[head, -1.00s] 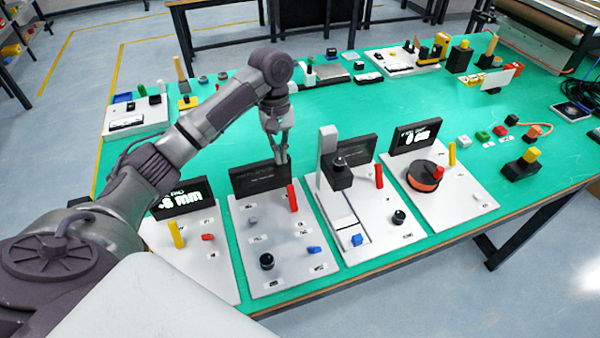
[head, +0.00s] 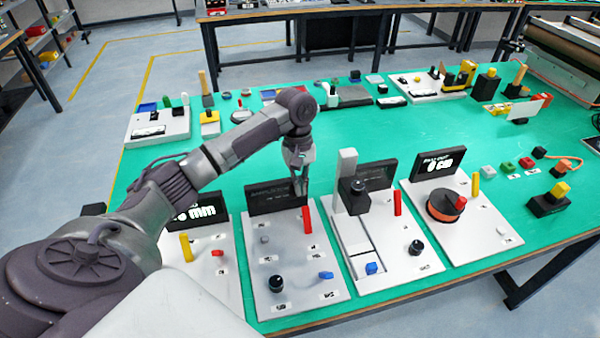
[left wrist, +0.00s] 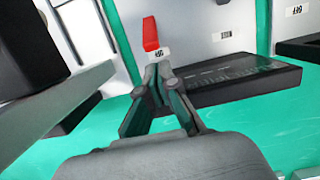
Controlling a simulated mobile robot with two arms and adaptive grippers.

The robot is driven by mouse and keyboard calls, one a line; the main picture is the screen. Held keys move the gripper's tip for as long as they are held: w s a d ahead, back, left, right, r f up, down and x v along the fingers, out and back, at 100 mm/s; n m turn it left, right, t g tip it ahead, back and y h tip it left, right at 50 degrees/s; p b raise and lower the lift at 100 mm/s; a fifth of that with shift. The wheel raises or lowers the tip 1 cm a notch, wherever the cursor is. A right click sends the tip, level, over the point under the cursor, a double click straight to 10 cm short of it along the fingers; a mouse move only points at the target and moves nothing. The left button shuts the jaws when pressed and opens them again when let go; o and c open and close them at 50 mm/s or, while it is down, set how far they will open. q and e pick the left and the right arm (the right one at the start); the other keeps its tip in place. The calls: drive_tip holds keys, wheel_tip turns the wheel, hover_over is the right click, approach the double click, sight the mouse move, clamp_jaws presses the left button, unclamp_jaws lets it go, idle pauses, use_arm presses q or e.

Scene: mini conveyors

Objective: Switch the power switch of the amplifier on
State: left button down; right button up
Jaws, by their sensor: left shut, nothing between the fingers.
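The amplifier (head: 255,298) is the second light grey panel from the left along the near edge, with a dark, unlit display (head: 265,199). A red lever switch (head: 307,219) stands upright near its display. It also shows at the top of the left wrist view (left wrist: 150,33), with a small label by its base. My left gripper (head: 302,190) is shut and empty. It points down beside the display, just behind the red lever. In the left wrist view its fingertips (left wrist: 158,66) are close to the lever; I cannot tell whether they touch. My right gripper is out of view.
The amplifier also carries a black knob (head: 276,283) and a blue switch (head: 326,275). Similar panels flank it, with a tall grey stand (head: 347,180) close on the right.

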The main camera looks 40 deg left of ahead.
sight(307, 220)
use_arm(q)
drive_tip(key=f, duration=0.3)
drive_tip(key=shift+s+d+f, duration=0.2)
drive_tip(key=shift+d+f, duration=0.05)
drive_tip(key=shift+f, duration=0.25)
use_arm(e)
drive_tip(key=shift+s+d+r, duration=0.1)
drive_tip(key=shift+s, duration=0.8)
